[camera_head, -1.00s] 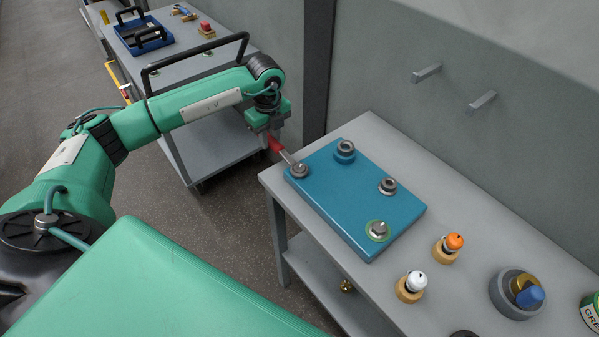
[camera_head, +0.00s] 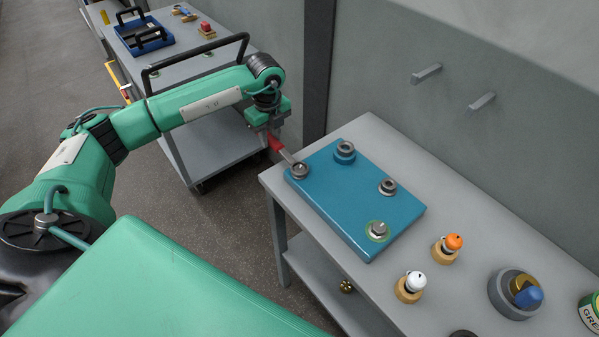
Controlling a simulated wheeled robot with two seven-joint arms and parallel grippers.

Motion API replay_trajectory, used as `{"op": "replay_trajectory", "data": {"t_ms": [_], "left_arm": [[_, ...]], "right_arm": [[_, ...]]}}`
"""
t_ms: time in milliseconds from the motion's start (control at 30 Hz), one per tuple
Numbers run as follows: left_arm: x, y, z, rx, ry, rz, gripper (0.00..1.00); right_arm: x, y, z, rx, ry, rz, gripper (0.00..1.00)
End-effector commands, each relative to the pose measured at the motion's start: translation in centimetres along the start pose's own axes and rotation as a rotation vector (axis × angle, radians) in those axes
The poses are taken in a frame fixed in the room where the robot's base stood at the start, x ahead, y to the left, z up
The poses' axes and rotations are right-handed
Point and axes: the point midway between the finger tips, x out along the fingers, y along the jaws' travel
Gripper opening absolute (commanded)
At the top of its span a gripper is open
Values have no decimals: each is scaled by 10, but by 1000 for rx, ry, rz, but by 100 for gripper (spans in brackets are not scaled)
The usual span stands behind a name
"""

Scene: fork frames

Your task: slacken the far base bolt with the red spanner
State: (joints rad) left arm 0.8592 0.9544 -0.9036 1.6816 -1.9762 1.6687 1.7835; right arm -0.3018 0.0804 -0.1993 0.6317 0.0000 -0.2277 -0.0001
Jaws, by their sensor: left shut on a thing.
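The red spanner (camera_head: 275,143) is in my left gripper (camera_head: 271,130), which is shut on its red handle. The spanner's metal end reaches to the bolt (camera_head: 299,170) at the left corner of the blue base plate (camera_head: 345,205) and appears to be on or against it; the exact fit is too small to tell. My right gripper is not in view.
The plate lies on a grey bench (camera_head: 470,225) against the wall. An orange-topped part (camera_head: 453,242), a white-topped part (camera_head: 412,282) and a grey round part with a blue knob (camera_head: 513,292) stand to the right. A grey trolley (camera_head: 213,140) with a black rail stands behind my left arm.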

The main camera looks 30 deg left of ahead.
Motion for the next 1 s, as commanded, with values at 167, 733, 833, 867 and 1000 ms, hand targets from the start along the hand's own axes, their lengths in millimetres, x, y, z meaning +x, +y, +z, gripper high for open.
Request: {"op": "replay_trajectory", "data": {"t_ms": [167,733,833,867,1000], "left_arm": [[0,0,0,0,0,-1,0],[-8,0,0,0,0,-1,0],[-8,0,0,0,0,-1,0],[-8,0,0,0,0,-1,0],[-8,0,0,0,0,-1,0]], "right_arm": [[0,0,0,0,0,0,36],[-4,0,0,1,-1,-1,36],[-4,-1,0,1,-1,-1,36],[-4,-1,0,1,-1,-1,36],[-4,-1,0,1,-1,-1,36]]}}
